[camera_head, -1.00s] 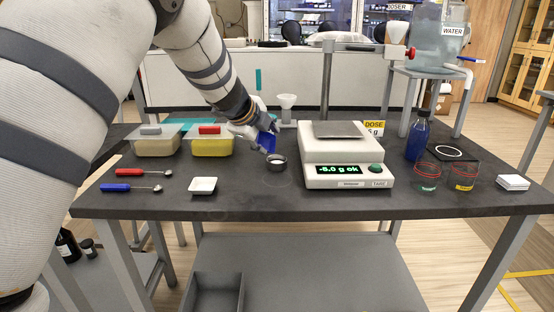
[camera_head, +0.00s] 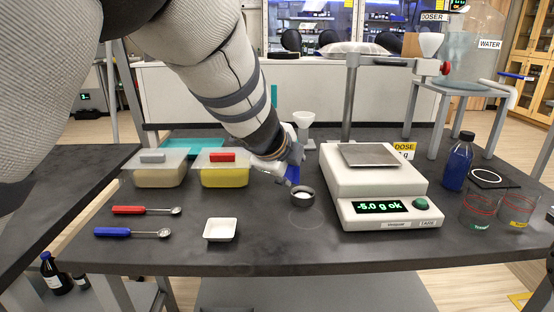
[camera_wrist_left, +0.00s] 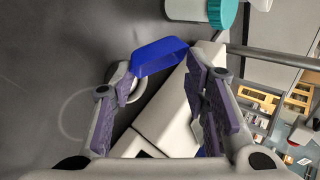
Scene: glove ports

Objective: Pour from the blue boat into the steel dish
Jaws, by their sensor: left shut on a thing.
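The blue boat (camera_head: 292,174) is in my left gripper (camera_head: 283,168), tilted, just above and beside the steel dish. Much of the boat is hidden by the gripper in the head view. In the left wrist view the boat (camera_wrist_left: 160,54) shows at the fingertips. The steel dish (camera_head: 303,203) is small, round and dark-walled, upright on the black table, with white material inside. What remains in the boat cannot be seen.
A balance (camera_head: 380,190) reading -5.0 g stands right of the dish. A white square boat (camera_head: 221,229) and red- and blue-handled spoons lie to the left. Lidded tubs (camera_head: 222,172) stand behind. A white funnel (camera_head: 303,120) is at the back. Front table is clear.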

